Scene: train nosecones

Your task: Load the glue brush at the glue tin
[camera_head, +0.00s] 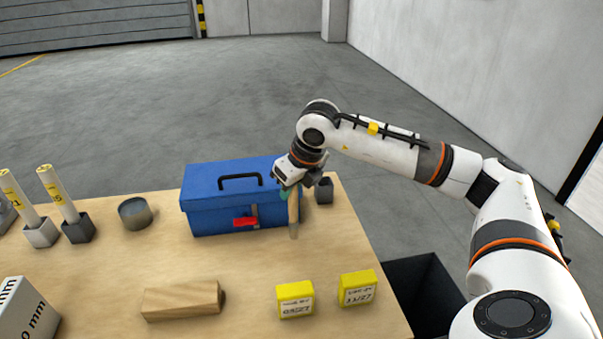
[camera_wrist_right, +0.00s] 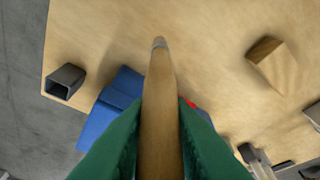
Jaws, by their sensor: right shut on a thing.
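My right gripper (camera_head: 289,188) is shut on the glue brush (camera_head: 294,218) and holds it pointing down at the front right of the blue toolbox. In the right wrist view, the green fingers of the gripper (camera_wrist_right: 158,145) clasp the brush's wooden handle (camera_wrist_right: 158,95) from both sides. A grey band shows near the handle's far end, and no bristles can be made out. The glue tin (camera_head: 135,214), a low round grey can, stands on the table left of the toolbox, well apart from the brush. My left gripper is not in view.
The blue toolbox (camera_head: 215,205) stands between brush and tin. A dark square holder (camera_head: 324,191) is right of the gripper. A wooden block (camera_head: 182,300) and two yellow boxes (camera_head: 295,300) (camera_head: 358,289) lie in front. White tubes (camera_head: 56,193) stand in holders at left.

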